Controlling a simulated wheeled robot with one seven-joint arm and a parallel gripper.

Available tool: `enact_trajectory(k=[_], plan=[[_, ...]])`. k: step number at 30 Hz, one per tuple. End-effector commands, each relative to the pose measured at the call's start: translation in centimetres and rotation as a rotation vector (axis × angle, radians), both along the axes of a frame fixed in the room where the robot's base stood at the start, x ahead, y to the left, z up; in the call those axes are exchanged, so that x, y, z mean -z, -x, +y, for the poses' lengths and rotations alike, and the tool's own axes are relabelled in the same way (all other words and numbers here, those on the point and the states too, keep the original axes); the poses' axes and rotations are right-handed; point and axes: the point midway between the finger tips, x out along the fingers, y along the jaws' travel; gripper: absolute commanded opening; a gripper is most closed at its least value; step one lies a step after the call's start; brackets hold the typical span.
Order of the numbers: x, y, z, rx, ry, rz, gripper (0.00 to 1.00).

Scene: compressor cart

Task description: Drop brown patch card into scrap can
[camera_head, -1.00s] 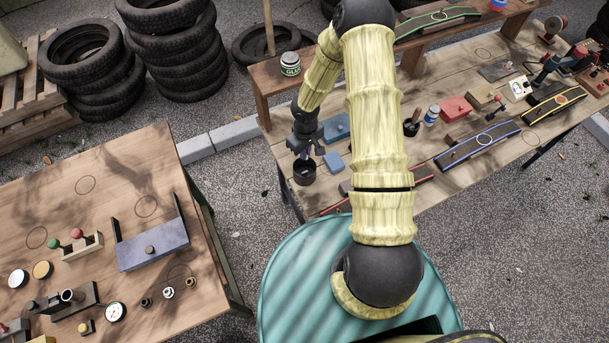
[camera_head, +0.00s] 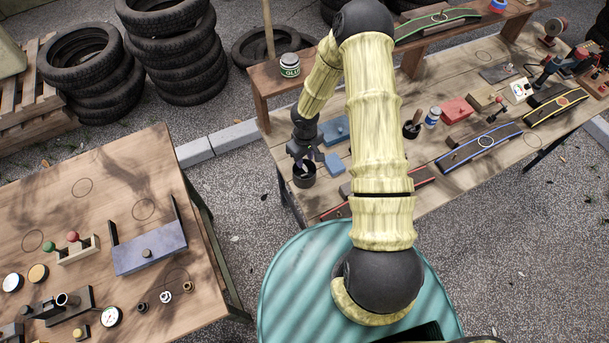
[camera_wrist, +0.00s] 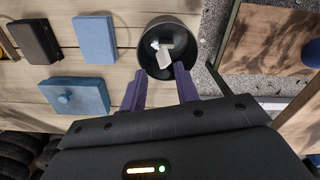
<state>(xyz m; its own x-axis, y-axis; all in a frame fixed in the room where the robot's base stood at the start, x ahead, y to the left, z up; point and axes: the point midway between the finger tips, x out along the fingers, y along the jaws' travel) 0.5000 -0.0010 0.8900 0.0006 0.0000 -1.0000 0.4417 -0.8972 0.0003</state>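The scrap can (camera_head: 304,178) is a small dark round pot at the near left corner of the far bench. It also shows in the wrist view (camera_wrist: 144,58), with whitish and pale grey scraps (camera_wrist: 160,55) inside. My gripper (camera_head: 308,161) is right above the can in the head view. In the wrist view my gripper (camera_wrist: 160,88) has its two purple fingers spread apart at the can's edge, with nothing between them. I cannot make out a brown patch card; whether one of the pale pieces in the can is it, I cannot tell.
A glue jar (camera_head: 290,67) stands on the raised shelf behind. A second bench (camera_head: 95,215) with fittings is at left. Several tyres (camera_head: 175,50) are stacked behind.

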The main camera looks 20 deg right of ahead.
Motion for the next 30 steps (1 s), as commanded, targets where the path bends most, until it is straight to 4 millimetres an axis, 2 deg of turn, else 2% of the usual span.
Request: enact_trajectory(k=[4,8,24,30], plan=[[-0.9,-0.1,0.0,0.002,0.000,-0.002,0.31],[-2.6,-0.1,0.0,0.001,0.000,-0.004,0.31],[-13.2,0.0,0.0,0.000,0.000,-0.006,0.31],[-16.4,0.1,0.1,-0.001,0.001,-0.004,0.31]])
